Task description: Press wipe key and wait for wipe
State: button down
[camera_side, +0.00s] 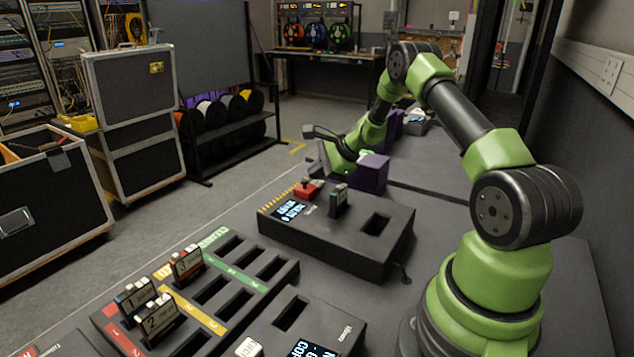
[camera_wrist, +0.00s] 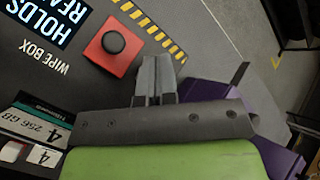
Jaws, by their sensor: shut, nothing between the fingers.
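The wipe box (camera_side: 340,236) is a dark grey box in the middle of the side view. Its wipe key is a red square with a dark round button (camera_wrist: 113,42), and it also shows in the side view (camera_side: 307,189). My gripper (camera_wrist: 156,65) is shut and empty, its fingertips appearing just right of the key in the wrist view. I cannot tell whether they touch anything. The display (camera_wrist: 55,22) reads "HOLDS:" with a second line partly cut off. A card marked 4, 256 GB (camera_wrist: 35,125) stands in the box, also seen in the side view (camera_side: 339,201).
A purple block (camera_side: 371,173) stands behind the wipe box. A tray (camera_side: 215,290) with cards 1, 2 and 3 and several empty slots lies in front. Another box with a display (camera_side: 312,346) sits at the front edge. The wipe box has an empty slot (camera_side: 376,223).

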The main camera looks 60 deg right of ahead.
aim_at(317, 183)
jog(key=shift+f, duration=0.5)
dwell(0.3)
dwell(0.4)
jog(key=shift+r, duration=0.95)
jog(key=shift+r, duration=2.5)
